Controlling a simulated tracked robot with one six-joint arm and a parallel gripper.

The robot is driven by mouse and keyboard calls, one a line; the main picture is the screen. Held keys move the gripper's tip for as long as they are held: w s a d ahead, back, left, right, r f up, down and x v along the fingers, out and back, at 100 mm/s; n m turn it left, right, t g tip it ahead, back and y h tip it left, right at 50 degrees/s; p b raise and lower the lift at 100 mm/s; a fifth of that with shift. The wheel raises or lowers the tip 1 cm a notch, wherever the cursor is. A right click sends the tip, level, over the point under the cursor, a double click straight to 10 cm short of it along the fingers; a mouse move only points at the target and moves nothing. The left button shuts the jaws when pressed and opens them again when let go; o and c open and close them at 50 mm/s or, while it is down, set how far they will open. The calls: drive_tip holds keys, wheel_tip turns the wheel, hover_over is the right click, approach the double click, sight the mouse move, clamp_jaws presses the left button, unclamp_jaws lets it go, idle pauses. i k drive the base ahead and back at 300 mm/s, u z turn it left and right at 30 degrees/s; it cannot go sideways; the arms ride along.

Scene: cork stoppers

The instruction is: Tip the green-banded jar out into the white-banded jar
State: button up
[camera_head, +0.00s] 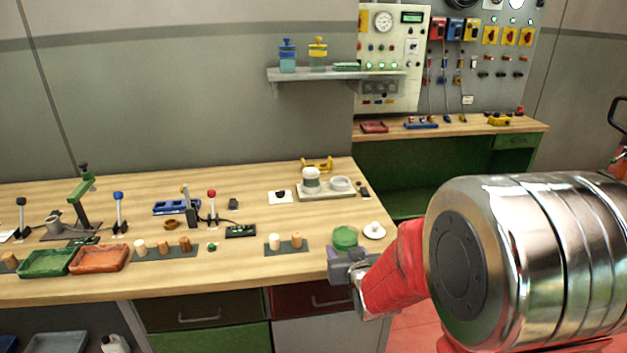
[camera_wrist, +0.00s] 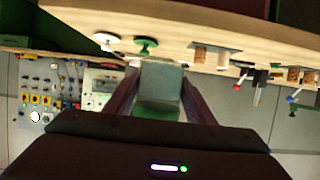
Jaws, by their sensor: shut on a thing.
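My gripper (camera_head: 345,265) is at the front right edge of the bench, in front of a green round piece (camera_head: 345,237). The wrist view is upside down and shows my gripper (camera_wrist: 160,105) shut on a grey-green jar, the green-banded jar (camera_wrist: 160,82), with a dark green part nearest my palm. Its contents cannot be made out. A pale-topped jar (camera_head: 311,178), perhaps the white-banded jar, stands on a light tray (camera_head: 328,195) at the back; its band is not clear.
A white disc with a knob (camera_head: 374,230) lies right of the green piece. Corks stand on a dark mat (camera_head: 287,249) to the left. A round pale dish (camera_head: 341,184) shares the tray. Levers and green and orange trays (camera_head: 98,271) stand further left. A shelf (camera_head: 335,75) hangs above.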

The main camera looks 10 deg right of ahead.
sight(311, 178)
drive_tip(key=i, duration=0.95)
drive_tip(key=z, duration=0.05)
drive_tip(key=k, duration=0.45)
drive_tip(key=z, duration=0.55)
